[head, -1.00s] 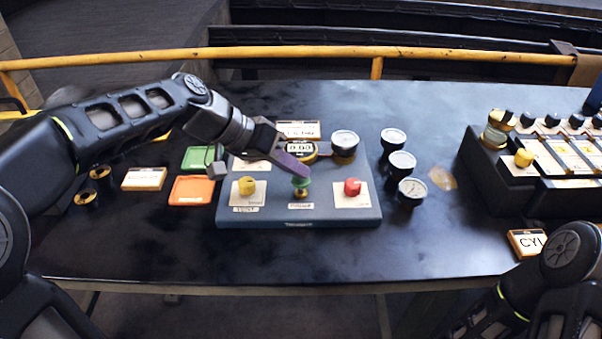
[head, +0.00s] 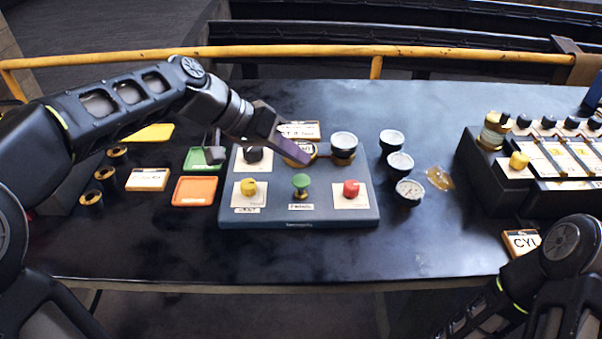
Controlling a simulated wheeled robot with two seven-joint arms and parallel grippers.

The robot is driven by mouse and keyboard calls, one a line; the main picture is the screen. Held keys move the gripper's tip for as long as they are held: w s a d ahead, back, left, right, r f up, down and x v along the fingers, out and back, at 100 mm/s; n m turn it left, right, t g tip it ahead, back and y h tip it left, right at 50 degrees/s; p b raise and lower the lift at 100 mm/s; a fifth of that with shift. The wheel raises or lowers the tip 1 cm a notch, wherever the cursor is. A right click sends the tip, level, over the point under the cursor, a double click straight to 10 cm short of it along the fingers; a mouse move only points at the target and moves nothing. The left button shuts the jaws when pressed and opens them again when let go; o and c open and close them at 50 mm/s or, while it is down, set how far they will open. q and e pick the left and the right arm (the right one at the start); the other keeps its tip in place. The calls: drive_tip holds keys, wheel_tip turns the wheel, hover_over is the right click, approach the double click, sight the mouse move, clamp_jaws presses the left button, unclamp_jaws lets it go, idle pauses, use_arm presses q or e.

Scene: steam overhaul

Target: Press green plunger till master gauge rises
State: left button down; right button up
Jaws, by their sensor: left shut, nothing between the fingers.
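The green plunger (head: 301,181) stands upright at the front middle of the blue-grey test panel (head: 300,224), between a yellow knob (head: 248,187) and a red knob (head: 351,188). My left gripper (head: 304,156) is shut and empty, above and behind the plunger and apart from it. It covers most of the small display behind it. A round gauge (head: 343,143) sits at the panel's back right; its face is too oblique to read. My right gripper is out of view; only its arm shows at lower right.
Several loose gauges (head: 410,191) stand right of the panel. An orange tray (head: 195,190), a green tray (head: 198,159) and a label card (head: 147,179) lie to the left. A black rack (head: 490,184) stands at far right. The table front is clear.

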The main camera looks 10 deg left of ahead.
use_arm(q)
drive_tip(key=shift+r+p, duration=0.6)
drive_tip(key=shift+r, duration=0.7)
drive_tip(key=shift+f, duration=0.1)
